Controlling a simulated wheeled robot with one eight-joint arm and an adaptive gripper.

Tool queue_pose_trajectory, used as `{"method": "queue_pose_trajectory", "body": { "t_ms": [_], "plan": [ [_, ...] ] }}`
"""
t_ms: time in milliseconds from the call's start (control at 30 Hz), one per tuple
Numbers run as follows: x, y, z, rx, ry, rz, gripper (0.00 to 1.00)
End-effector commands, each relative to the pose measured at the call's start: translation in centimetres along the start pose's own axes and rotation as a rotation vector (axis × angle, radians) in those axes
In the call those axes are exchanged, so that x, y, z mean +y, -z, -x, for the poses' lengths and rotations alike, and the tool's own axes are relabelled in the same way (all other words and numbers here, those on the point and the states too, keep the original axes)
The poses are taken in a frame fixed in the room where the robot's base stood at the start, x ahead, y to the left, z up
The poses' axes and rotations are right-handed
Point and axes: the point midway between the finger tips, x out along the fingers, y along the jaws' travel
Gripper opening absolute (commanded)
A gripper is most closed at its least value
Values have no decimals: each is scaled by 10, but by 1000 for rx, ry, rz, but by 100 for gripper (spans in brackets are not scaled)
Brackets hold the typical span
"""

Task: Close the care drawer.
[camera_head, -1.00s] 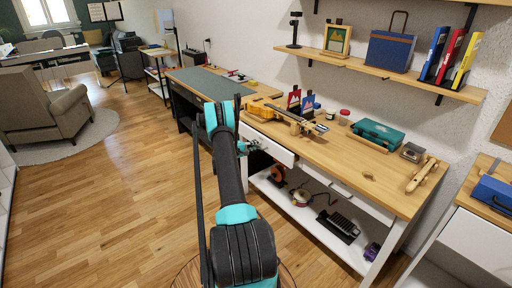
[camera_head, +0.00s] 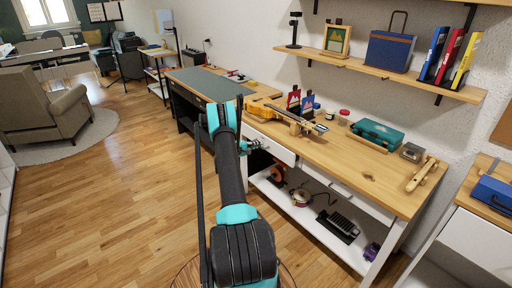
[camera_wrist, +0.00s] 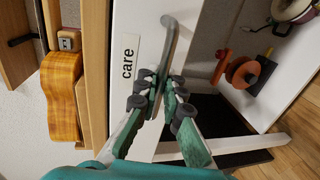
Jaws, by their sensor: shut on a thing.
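The care drawer (camera_head: 279,150) is the white drawer at the left end of the wooden workbench. In the head view its front seems to stand out a little from the bench, though my arm hides part of it. The wrist view shows its white front (camera_wrist: 125,100) with the label "care" (camera_wrist: 125,60) and a curved grey handle (camera_wrist: 171,38). My gripper (camera_wrist: 157,86) is shut on the lower end of this handle. In the head view my gripper (camera_head: 250,145) is small, at the drawer front.
A violin (camera_head: 265,108) lies on the bench top above the drawer. A teal case (camera_head: 378,133) stands farther right. Open wooden floor (camera_head: 110,200) lies left of my arm.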

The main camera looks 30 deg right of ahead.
Motion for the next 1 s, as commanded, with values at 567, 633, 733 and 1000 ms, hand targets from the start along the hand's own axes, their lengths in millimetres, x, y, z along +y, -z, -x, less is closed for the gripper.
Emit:
{"method": "queue_pose_trajectory", "body": {
  "t_ms": [567,633,733,1000],
  "plan": [
    [7,0,-32,1,-1,-1,17],
    [7,0,-32,1,0,-1,17],
    [7,0,-32,0,0,-1,17],
    [7,0,-18,1,0,0,17]
  ]
}}
